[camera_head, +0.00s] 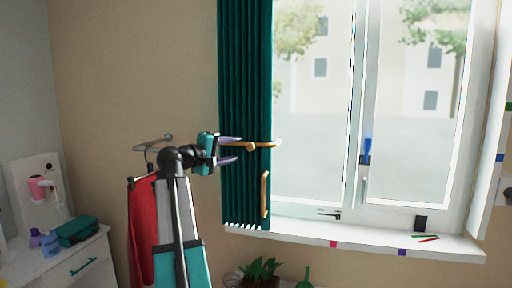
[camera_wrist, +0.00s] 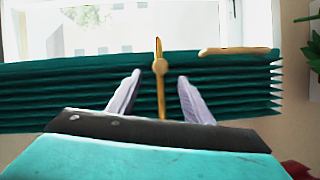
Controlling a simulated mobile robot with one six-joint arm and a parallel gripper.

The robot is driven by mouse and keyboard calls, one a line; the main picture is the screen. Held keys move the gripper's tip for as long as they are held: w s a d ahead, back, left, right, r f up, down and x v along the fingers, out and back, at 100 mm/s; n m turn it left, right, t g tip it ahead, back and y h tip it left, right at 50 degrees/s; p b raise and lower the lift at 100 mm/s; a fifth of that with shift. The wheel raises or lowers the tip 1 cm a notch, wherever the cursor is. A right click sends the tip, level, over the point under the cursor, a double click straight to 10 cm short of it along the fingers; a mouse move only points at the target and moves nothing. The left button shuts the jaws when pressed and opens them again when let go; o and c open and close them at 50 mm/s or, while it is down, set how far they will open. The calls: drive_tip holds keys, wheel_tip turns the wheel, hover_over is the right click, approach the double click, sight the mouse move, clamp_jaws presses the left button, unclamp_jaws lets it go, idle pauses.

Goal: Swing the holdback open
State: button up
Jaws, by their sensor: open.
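A golden wooden holdback (camera_head: 262,145) with a round knob lies level across the front of the teal curtain (camera_head: 240,80). In the wrist view the holdback (camera_wrist: 160,88) shows as an upright bar between my fingers, its knob just ahead of the fingertips. My gripper (camera_head: 238,149) is open, its two pale purple fingers pointing at the curtain from the left. In the wrist view my gripper (camera_wrist: 159,77) has a visible gap on both sides of the bar. I cannot tell how deep the bar sits between the fingers.
A second golden bar (camera_head: 265,195) stands upright at the curtain's right edge, lower down. A closed-looking window (camera_head: 315,150) and white sill (camera_head: 350,238) lie to the right. Red clothing (camera_head: 142,230) hangs from a rail at left. A white cabinet (camera_head: 80,265) stands further left.

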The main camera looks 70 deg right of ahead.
sight(257, 144)
drive_tip(key=shift+d, duration=0.15)
drive_tip(key=p+x, duration=0.4)
drive_tip(key=x, duration=0.9)
drive_tip(key=shift+s+d, duration=0.1)
drive_tip(key=shift+d, duration=0.15)
clamp_jaws()
drive_tip(key=shift+a+f, duration=0.1)
drive_tip(key=shift+a, duration=0.15)
drive_tip(key=shift+d, duration=0.15)
drive_tip(key=shift+s, duration=0.15)
